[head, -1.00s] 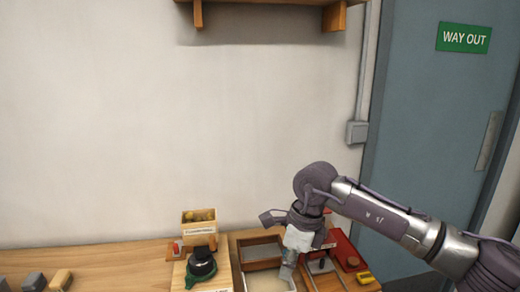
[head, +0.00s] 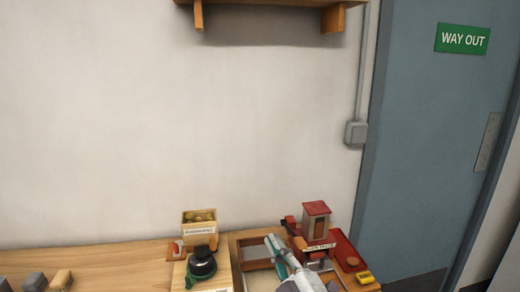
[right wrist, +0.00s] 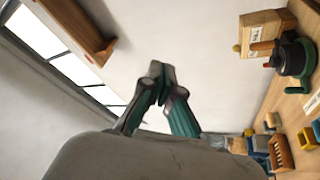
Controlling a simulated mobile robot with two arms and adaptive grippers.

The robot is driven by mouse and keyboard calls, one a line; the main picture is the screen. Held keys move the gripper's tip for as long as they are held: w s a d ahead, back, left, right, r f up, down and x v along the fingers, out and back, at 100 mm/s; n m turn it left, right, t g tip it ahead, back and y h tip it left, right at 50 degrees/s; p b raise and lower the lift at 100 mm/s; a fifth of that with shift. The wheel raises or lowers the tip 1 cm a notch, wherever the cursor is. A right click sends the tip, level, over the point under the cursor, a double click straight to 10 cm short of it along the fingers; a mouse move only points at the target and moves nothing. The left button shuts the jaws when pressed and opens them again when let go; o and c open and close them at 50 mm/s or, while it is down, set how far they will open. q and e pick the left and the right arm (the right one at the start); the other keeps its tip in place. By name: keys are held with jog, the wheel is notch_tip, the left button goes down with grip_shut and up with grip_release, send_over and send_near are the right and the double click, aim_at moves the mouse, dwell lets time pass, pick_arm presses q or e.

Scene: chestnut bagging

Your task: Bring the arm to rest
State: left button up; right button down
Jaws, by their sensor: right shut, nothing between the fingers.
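My right gripper (head: 271,241) is low in the head view, over the trays on the table. Its fingers slant up and to the left. In the right wrist view its two green-and-grey fingers meet at the tips (right wrist: 161,72), shut and empty, with the pale wall behind them. Most of my right arm is below the head view's lower edge. My left gripper is not in view.
The wooden table (head: 110,258) holds a labelled wooden box (head: 198,229), a black-and-green device (head: 201,264), a small red-roofed box (head: 316,222) and a red tray (head: 346,254). A shelf (head: 268,3) is above. The wall space between is clear.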

jog(key=s+d+f+m+g+h, duration=0.4)
jog(key=d+f+m, duration=0.25)
jog(key=f, duration=0.35)
jog(key=s+d+f+m+g+h, duration=0.45)
jog(key=d+f, duration=0.25)
jog(key=f, duration=0.3)
jog(key=s+d+f+m+g, duration=0.2)
jog(key=s+f+g, duration=0.25)
jog(key=s, duration=0.55)
jog(key=s+d+f+m+g, duration=0.1)
jog(key=s+d+f+g, duration=0.15)
jog(key=s+f, duration=0.5)
notch_tip(320, 180, down, 24)
jog(key=s+g, duration=0.2)
jog(key=s, duration=0.1)
jog(key=s+d+f+g, duration=0.1)
jog(key=s+d+f, duration=0.1)
jog(key=s+f, duration=1.4)
jog(key=shift+s+f+h, duration=0.15)
jog(key=shift+s+h, duration=0.2)
